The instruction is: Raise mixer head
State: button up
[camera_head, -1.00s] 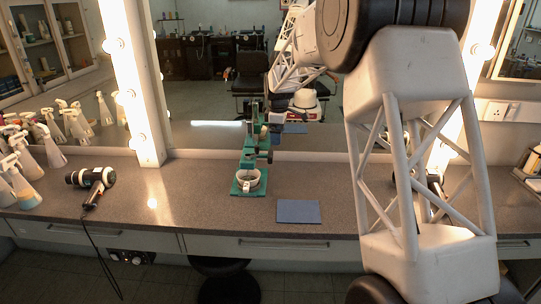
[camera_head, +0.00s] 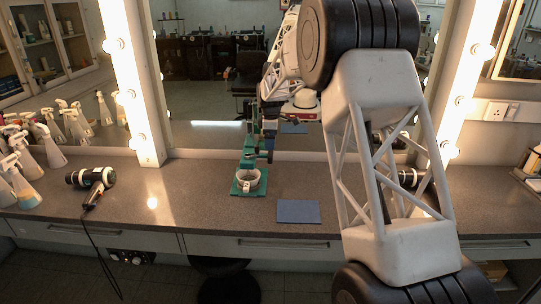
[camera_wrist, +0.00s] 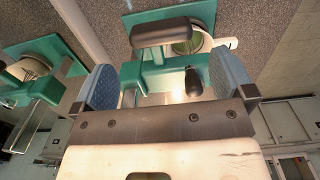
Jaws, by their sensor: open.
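The green mixer (camera_head: 247,160) stands on the counter near the mirror, with a white bowl (camera_head: 248,181) on its green base. In the wrist view the mixer's green body (camera_wrist: 205,68), dark rounded bar (camera_wrist: 165,32) and black knob (camera_wrist: 193,86) show, with the bowl (camera_wrist: 190,44) partly behind the bar. My gripper (camera_wrist: 163,82) is open; its blue-padded fingers lie to either side of part of the mixer in that picture. I see no clear contact. In the head view my gripper (camera_head: 269,138) is small and dark beside the mixer's upper part, partly hidden.
A blue-grey mat (camera_head: 298,211) lies to the right of the mixer. The mirror (camera_head: 205,135) rises behind the counter, and the mixer's reflection (camera_wrist: 38,68) shows in the wrist view.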

aim_at(270, 152)
jog(key=shift+f, duration=3.6)
jog(key=shift+c, duration=0.3)
jog(key=c, duration=1)
notch_tip(270, 152, up, 9)
jog(key=shift+f, duration=0.1)
jog(key=shift+c, duration=0.2)
jog(key=o, duration=1.1)
notch_tip(270, 152, up, 8)
